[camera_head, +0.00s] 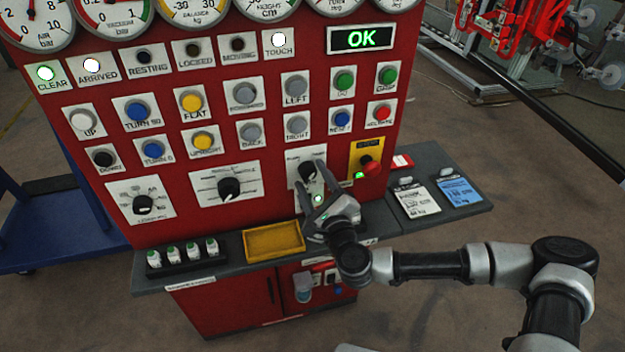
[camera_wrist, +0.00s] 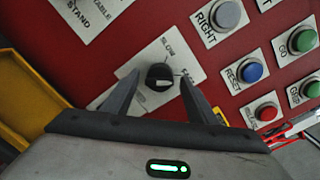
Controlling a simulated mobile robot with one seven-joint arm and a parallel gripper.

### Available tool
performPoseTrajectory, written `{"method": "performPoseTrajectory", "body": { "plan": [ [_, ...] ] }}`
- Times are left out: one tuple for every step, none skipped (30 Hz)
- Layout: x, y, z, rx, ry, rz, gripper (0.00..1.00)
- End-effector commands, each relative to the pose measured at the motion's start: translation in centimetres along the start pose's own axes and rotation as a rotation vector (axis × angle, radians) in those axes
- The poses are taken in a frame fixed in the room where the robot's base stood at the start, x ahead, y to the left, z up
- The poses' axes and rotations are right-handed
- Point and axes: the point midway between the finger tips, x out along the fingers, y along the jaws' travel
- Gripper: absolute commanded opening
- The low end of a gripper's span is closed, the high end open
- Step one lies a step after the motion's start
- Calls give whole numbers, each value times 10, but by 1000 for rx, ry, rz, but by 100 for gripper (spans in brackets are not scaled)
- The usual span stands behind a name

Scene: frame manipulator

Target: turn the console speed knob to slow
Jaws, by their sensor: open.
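The speed knob (camera_head: 307,170) is a black round knob on a white plate on the red console (camera_head: 232,130). In the wrist view the knob (camera_wrist: 160,77) sits between my fingertips, a little ahead of them. Its plate reads "SLOW" near the top and another word, partly legible, at the right. A pale mark on the knob faces the lower part of its face. My gripper (camera_head: 312,190) is open, with one finger on each side of the knob. In the head view the fingers partly cover the plate. I cannot tell whether they touch the knob.
Below the panel is a grey shelf with a yellow tray (camera_head: 274,240) and several small bottles (camera_head: 187,252). A red emergency button (camera_head: 371,167) is right of the knob. Push buttons sit above. Two cards lie on the right shelf. A blue cart stands at left.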

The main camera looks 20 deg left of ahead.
Motion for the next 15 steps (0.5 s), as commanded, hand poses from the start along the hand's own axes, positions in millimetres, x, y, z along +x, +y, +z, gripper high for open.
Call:
{"method": "performPoseTrajectory", "body": {
  "plan": [
    [0, 0, 0, 0, 0, 0, 53],
    [0, 0, 0, 0, 0, 0, 53],
    [0, 0, 0, 0, 0, 0, 53],
    [0, 0, 0, 0, 0, 0, 53],
    [0, 0, 0, 0, 0, 0, 51],
    [0, 0, 0, 0, 0, 0, 44],
    [0, 0, 0, 0, 0, 0, 39],
    [0, 0, 0, 0, 0, 0, 34],
    [0, 0, 0, 0, 0, 0, 27],
    [0, 0, 0, 0, 0, 0, 22],
    [0, 0, 0, 0, 0, 0, 17],
    [0, 0, 0, 0, 0, 0, 13],
    [0, 0, 0, 0, 0, 0, 13],
    [0, 0, 0, -1, 0, -1, 13],
    [0, 0, 0, -2, 0, -1, 13]
  ]
}}
